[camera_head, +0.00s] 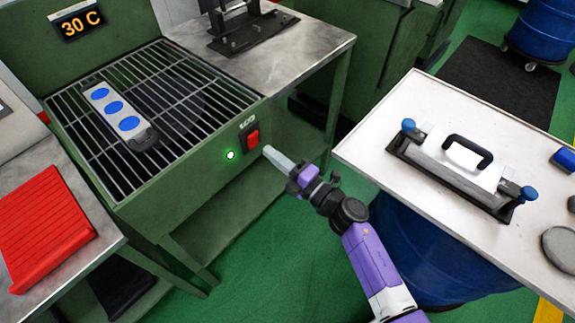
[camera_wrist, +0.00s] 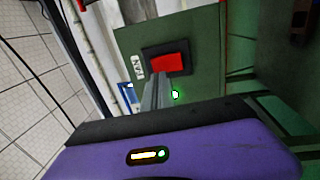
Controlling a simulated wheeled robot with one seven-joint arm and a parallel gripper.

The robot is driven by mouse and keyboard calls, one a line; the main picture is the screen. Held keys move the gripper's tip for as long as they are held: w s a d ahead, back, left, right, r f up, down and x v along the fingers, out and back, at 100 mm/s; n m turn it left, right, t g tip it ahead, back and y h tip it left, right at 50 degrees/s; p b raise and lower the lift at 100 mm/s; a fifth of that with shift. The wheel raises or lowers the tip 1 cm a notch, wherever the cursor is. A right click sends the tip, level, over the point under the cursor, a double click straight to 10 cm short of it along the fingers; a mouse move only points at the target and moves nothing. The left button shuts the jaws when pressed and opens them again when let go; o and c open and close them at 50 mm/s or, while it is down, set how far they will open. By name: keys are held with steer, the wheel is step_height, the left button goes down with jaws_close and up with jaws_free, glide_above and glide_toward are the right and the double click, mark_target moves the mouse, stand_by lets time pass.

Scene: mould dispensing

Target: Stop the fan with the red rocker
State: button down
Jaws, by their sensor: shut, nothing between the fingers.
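The red rocker (camera_head: 253,138) sits in a black frame on the front panel of the green fan cabinet (camera_head: 190,172). It also shows in the wrist view (camera_wrist: 167,63), with a small FAN label (camera_wrist: 138,67) beside it. A green lamp (camera_head: 230,155) glows on the panel near the rocker. My gripper (camera_head: 268,151) is shut and empty, its fingertips just right of and slightly below the rocker in the head view. In the wrist view the fingers (camera_wrist: 155,92) point at the rocker's frame. I cannot tell whether they touch it.
A mould with blue ovals (camera_head: 113,106) lies on the cabinet's grille (camera_head: 75,132). A display (camera_head: 80,22) reads 30 C. A red ribbed block (camera_head: 42,225) is at left. At right, a white table (camera_head: 440,212) carries a handled clamp fixture (camera_head: 465,160).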

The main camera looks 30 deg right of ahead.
mark_target(253, 139)
steer(key=shift+x, duration=2.1)
steer(key=shift+w+r, duration=0.15)
steer(key=shift+w, duration=0.05)
steer(key=shift+s, duration=0.15)
